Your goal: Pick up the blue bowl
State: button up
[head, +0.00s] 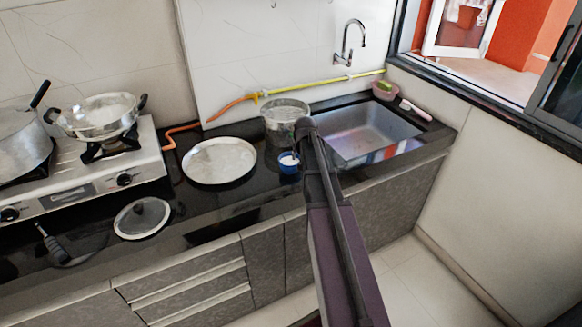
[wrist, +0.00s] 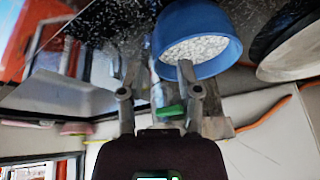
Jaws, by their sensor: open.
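The blue bowl (head: 288,169) stands on the black counter, just left of my arm's end in the head view. It holds white grains. In the wrist view the blue bowl (wrist: 228,62) is large at the top, right of centre. My gripper (wrist: 157,72) is open, with nothing held between its fingers. Its right fingertip overlaps the near edge of the bowl in the picture; its left fingertip is left of the bowl. I cannot tell whether a finger touches it. In the head view my arm hides the fingers.
A pan lid (head: 142,218) and a stove (head: 90,190) are further left.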

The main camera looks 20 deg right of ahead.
jog(key=shift+f, duration=0.15)
jog(key=b+x, duration=0.2)
jog(key=b, duration=0.1)
jog(key=shift+d+f, duration=0.1)
jog(key=shift+f, duration=0.4)
jog(key=shift+b+x, duration=1)
grip_shut()
